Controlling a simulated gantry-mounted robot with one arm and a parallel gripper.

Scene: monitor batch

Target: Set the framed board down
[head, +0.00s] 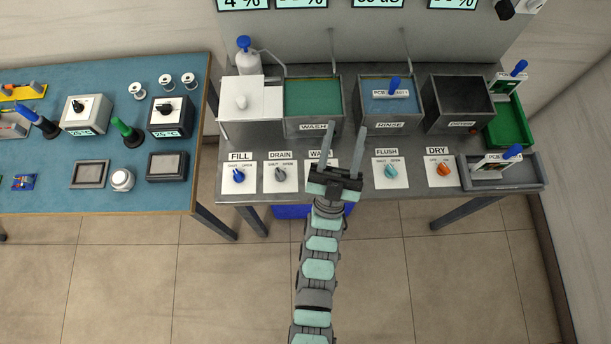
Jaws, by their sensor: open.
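My gripper (347,130) is open and empty, with its two fingers apart and pointing away over the front of the wash station between the WASH and RINSE basins. Three framed boards with blue handles show. One framed board (385,94) is at the RINSE basin (361,115), its handle up. A second framed board (503,83) stands at the green bin (506,128) on the right. A third framed board (490,164) is in the grey tray (530,174) at the front right, its handle tilted up to the right. My gripper touches none of them.
The WASH basin (313,107) holds green liquid; a dark dryer box (460,102) stands right of RINSE. Control knobs such as FLUSH (390,170) and DRY (441,169) line the front edge. A blue-topped bench (60,205) with tools stands left, across a gap.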

